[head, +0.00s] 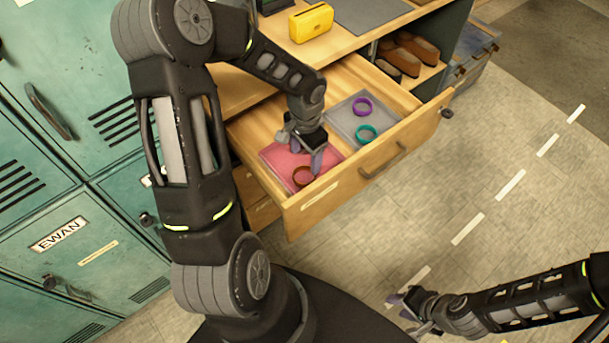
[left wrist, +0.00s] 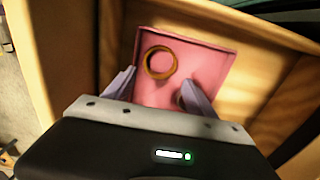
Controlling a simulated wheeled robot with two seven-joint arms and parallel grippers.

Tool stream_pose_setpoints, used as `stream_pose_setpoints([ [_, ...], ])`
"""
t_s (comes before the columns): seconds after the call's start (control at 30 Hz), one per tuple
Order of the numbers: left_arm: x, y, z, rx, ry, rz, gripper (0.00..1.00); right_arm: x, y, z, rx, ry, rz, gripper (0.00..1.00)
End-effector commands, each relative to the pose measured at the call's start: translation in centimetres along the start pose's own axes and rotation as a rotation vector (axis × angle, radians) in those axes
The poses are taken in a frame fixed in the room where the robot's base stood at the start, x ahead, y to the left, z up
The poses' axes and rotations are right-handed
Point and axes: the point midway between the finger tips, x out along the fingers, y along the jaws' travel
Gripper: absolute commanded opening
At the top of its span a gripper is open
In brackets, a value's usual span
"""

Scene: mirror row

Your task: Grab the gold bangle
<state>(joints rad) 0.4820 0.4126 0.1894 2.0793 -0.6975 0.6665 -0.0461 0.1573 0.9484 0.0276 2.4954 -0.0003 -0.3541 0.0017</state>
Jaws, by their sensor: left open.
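The gold bangle (left wrist: 147,67) lies on a pink tray (left wrist: 212,62) inside the open wooden drawer, between and ahead of my left fingertips in the left wrist view. In the head view the bangle (head: 294,177) shows as a brownish ring near the drawer front, on the pink tray (head: 275,155). My left gripper (head: 301,157) is open and empty, low over that tray, with the bangle close beside its fingers; it also shows in the left wrist view (left wrist: 158,88). My right gripper (head: 402,305) is out over the floor, away from the drawer; its jaws are too small to read.
A grey tray (head: 345,125) in the same drawer holds a purple bangle (head: 354,107) and a teal bangle (head: 375,133). The drawer front (head: 340,190) and side walls surround the trays. A yellow object (head: 311,22) stands on the top above. Teal lockers (head: 60,170) stand left.

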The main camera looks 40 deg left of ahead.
Motion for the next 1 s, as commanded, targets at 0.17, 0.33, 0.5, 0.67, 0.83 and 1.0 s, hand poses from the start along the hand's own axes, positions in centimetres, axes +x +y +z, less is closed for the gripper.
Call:
stream_pose_setpoints([
  [0.17,1.8,0.1,0.1,0.000,-0.001,0.002,0.65,0.0,0.0,0.0,0.000,0.000,0.000,0.36],
  [0.33,1.9,0.0,0.0,0.000,0.001,0.000,0.65,0.0,0.0,0.0,0.000,0.000,0.000,0.36],
  [0.5,2.1,0.0,0.0,0.000,0.000,0.001,0.65,-0.1,0.0,0.0,0.000,0.000,0.001,0.36],
  [0.67,3.7,0.2,0.1,0.001,-0.003,0.004,0.65,-0.5,-0.1,0.0,0.001,-0.001,0.001,0.36],
  [0.83,6.2,0.2,0.1,0.001,-0.002,0.002,0.65,-0.6,-0.2,0.1,0.002,-0.002,0.003,0.36],
  [1.0,7.1,0.2,0.1,0.000,0.000,0.000,0.65,-0.7,-0.2,0.1,0.002,-0.002,0.003,0.36],
])
